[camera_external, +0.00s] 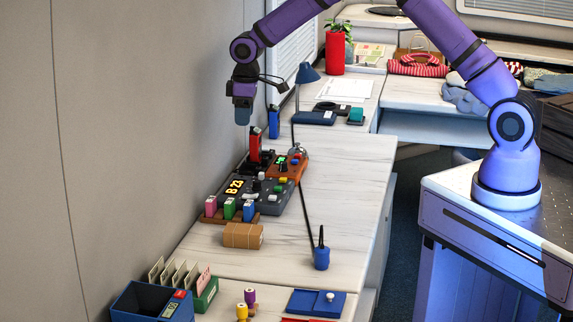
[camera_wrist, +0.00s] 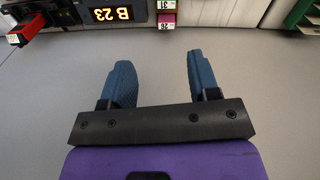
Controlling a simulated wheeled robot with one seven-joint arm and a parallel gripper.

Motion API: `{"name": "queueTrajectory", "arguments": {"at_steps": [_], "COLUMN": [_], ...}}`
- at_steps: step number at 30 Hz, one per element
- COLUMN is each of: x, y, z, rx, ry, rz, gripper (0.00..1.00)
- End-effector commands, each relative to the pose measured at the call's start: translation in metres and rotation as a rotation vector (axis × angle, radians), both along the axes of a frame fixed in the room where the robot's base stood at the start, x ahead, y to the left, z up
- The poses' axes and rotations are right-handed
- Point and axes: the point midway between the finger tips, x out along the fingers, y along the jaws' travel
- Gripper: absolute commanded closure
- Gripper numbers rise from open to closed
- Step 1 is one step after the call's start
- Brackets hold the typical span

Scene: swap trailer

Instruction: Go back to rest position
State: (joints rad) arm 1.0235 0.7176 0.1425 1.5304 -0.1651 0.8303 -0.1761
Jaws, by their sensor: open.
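My gripper (camera_external: 243,105) hangs from the purple arm near the wall at the left, in the air above the back of the long desk. In the wrist view my gripper (camera_wrist: 165,82) shows two blue fingers spread well apart with nothing between them. Below it in the outside view, a red block (camera_external: 255,144) stands upright in a dark holder (camera_external: 254,163).
The grey wall (camera_external: 150,110) is close on the gripper's left.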

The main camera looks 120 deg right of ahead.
Motion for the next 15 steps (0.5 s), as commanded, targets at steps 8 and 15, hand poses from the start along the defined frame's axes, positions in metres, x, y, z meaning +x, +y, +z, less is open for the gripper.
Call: {"name": "queueTrajectory", "arguments": {"at_steps": [8,15], "x": [0.041,0.044], "y": [0.115,0.217], "z": [0.101,0.169], "rx": [-0.059,-0.098], "ry": [-0.034,-0.072], "rz": [0.118,0.208], "gripper": [0.44,0.44]}}
